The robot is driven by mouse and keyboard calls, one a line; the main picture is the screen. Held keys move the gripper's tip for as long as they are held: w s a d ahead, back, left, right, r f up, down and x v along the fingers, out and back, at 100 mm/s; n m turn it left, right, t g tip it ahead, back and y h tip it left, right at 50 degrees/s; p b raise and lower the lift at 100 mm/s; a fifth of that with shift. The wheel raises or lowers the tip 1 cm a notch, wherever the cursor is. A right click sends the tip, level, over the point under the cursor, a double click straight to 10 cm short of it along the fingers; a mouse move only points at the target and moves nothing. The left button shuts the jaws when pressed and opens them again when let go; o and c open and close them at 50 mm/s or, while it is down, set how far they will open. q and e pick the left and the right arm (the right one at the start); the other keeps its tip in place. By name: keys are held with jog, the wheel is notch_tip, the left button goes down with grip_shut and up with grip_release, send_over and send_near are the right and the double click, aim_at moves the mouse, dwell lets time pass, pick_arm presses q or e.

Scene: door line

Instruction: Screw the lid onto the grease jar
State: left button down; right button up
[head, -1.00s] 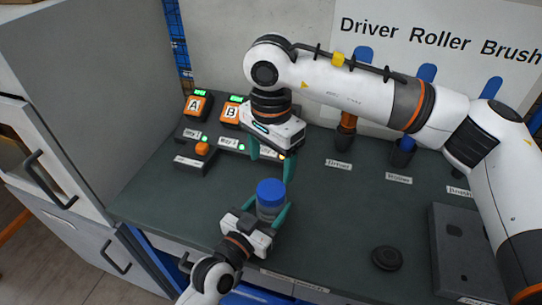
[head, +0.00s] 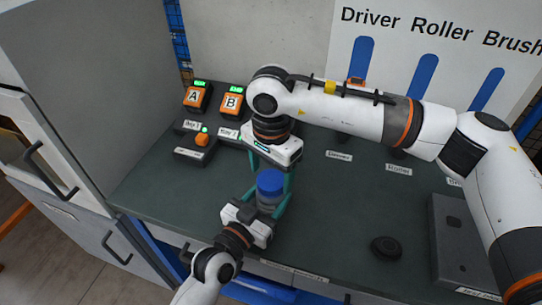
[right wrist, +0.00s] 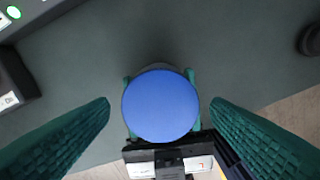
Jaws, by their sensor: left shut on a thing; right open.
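The grease jar (head: 268,204) stands upright near the bench's front edge, its clear body between the teal fingers of my left gripper (head: 270,208), which is shut on it. The blue lid (head: 270,181) sits on top of the jar; whether it is threaded tight cannot be told. In the right wrist view the lid (right wrist: 160,106) is a round blue disc near the middle. My right gripper (right wrist: 160,118) is open, pointing down, with one finger on each side of the lid and a gap to both. In the head view its fingers (head: 270,178) are around the lid.
A black round object (head: 386,247) and a grey case (head: 460,245) lie to the right. The bench (head: 335,215) is clear between.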

jog(key=shift+f, duration=0.75)
jog(key=shift+c, duration=0.5)
jog(key=c, duration=0.9)
jog(key=o, duration=1.2)
jog(key=shift+c, duration=0.2)
notch_tip(320, 180, up, 12)
